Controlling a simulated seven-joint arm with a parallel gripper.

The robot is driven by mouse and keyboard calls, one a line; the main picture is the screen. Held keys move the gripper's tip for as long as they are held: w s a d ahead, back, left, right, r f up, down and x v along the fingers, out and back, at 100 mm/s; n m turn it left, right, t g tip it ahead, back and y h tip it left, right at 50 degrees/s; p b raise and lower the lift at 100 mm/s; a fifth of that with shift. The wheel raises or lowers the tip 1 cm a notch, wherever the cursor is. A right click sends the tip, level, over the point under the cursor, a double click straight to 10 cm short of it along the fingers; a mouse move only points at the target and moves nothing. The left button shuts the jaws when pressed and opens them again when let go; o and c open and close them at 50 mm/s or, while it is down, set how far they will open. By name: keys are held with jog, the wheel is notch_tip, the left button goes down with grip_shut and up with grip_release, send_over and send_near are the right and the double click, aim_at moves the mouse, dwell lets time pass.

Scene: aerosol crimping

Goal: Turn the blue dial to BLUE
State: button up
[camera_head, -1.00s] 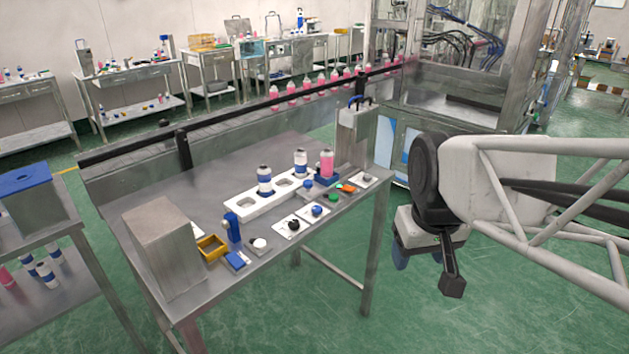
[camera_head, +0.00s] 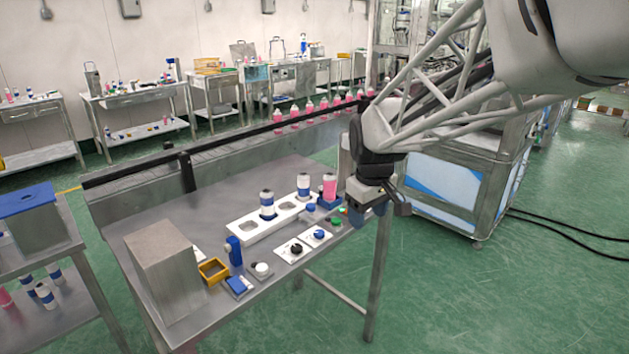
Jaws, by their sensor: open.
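The blue dial (camera_head: 319,234) sits on a small white plate near the right front edge of the metal table (camera_head: 215,222). A black dial (camera_head: 296,249) on a similar white plate is just left of it. Any markings around the dials are too small to read. My gripper (camera_head: 366,218) is over the table's right end, to the right of the blue dial and apart from it. It points downward, is open and seems empty. It hides part of the table's right end.
A green button (camera_head: 336,222) is between the blue dial and my gripper. A white holder (camera_head: 243,231) with blue-and-white cans and a pink bottle (camera_head: 329,187) stand behind. A yellow tray (camera_head: 213,271), white button (camera_head: 261,269) and metal box (camera_head: 164,268) are at left.

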jog(key=w+a+f+n, duration=0.1)
jog(key=w+a+f, duration=0.1)
jog(key=w, duration=0.3)
jog(key=w+a+f+n, duration=0.2)
jog(key=w+f, duration=0.1)
jog(key=w, duration=0.3)
jog(key=n+g, duration=0.1)
jog(key=n, duration=0.2)
send_over(320, 232)
notch_tip(320, 232, down, 7)
jog(key=shift+f, duration=0.1)
jog(key=shift+f, duration=3.9)
jog(key=shift+c, duration=0.4)
jog(key=c, duration=0.8)
jog(key=shift+c, duration=0.2)
